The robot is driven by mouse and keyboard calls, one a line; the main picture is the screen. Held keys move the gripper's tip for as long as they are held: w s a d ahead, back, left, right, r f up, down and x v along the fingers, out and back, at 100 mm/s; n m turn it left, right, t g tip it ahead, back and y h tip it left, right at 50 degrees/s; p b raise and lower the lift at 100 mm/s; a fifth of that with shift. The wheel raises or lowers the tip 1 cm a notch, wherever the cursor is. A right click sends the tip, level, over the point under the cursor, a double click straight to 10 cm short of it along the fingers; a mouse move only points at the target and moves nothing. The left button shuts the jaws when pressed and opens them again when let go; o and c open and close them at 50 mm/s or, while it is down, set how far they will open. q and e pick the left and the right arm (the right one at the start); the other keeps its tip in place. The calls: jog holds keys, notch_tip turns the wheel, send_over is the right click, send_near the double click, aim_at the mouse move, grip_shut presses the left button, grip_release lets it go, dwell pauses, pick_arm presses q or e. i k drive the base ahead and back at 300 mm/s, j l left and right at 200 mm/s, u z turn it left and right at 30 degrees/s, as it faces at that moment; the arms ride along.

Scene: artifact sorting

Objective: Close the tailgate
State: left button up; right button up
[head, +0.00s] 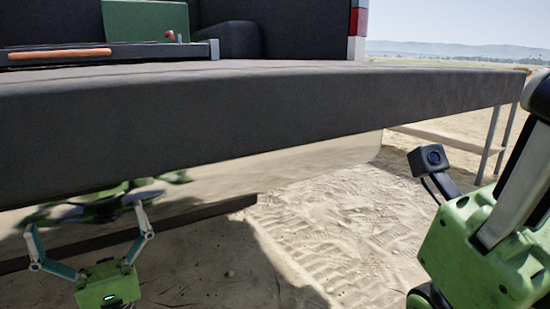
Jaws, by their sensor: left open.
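The tailgate (250,118) is down and lies flat as a wide dark slab across the head view. Its front edge runs from the left side almost to the right side. A smooth beige surface (300,165) shows just beneath it. My left gripper (85,218) is at the lower left, below the tailgate's edge, with its two fingers spread wide and pointing up. It is empty, and a gap shows between its fingertips and the tailgate. My right arm (465,250) is at the right edge; its gripper fingers are out of view.
In the truck bed are a green box (145,20) and a dark tray (130,54) with an orange-handled item (60,54). A red tail light (358,21) is at the back. A table (450,143) stands behind at right. Sandy ground (340,230) below is open.

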aim_at(69, 133)
jog(key=k+l, duration=0.7)
jog(key=k, duration=0.1)
